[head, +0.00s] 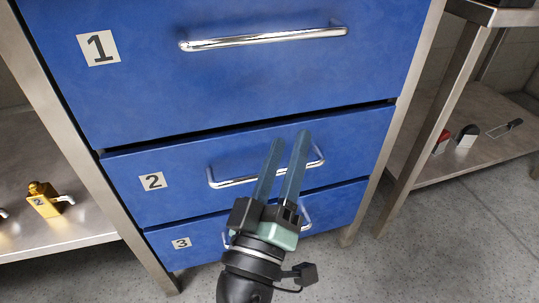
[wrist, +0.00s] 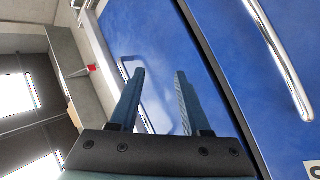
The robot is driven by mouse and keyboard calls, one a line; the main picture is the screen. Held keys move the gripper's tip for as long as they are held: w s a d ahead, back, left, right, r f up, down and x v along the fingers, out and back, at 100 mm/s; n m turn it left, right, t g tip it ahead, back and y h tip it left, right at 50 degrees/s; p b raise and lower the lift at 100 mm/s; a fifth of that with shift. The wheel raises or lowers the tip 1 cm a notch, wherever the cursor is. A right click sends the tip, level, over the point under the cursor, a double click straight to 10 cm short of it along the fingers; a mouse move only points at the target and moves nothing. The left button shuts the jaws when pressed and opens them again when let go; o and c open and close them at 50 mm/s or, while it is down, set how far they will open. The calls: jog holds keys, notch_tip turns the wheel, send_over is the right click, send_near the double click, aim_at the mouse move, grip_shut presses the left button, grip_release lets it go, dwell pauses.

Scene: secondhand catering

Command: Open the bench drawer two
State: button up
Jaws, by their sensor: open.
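The bench drawer two (head: 128,182) is the blue middle front with a "2" label, under drawer one (head: 130,95) and above drawer three (head: 165,247). It looks shut, with a thin dark gap above it. Its chrome bar handle (head: 235,183) is partly hidden behind my fingers. My gripper (head: 287,139) is open and empty, with its two long fingers in front of drawer two's handle in the head view. I cannot tell whether they touch it. In the wrist view, my gripper (wrist: 160,75) points at the blue front, with part of a handle (wrist: 128,63) near the left fingertip.
Drawer one's chrome handle (head: 265,39) juts out above. Metal legs flank the drawers. A lower shelf (head: 75,232) at left holds a yellow object (head: 43,198). A right shelf (head: 480,150) holds small red, black and white items. Grey floor (head: 440,240) is free at the right.

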jog(key=s+a+f+n+y+p, duration=0.1)
jog(key=s+a+f+n+y, duration=0.15)
jog(key=f+n, duration=0.4)
jog(key=s+a+f+n+y+p, duration=0.1)
jog(key=s+f+n+y, duration=0.15)
jog(key=f+n, duration=0.35)
jog(key=shift+m+g+h, duration=0.4)
jog(key=shift+m, duration=0.25)
jog(key=x, duration=0.4)
jog(key=p+x, duration=0.1)
jog(key=x, duration=0.3)
jog(key=p+x, duration=0.1)
jog(key=x, duration=0.3)
jog(key=shift+f, duration=0.35)
jog(key=shift+c, duration=0.3)
grip_shut()
jog(key=shift+a, duration=0.1)
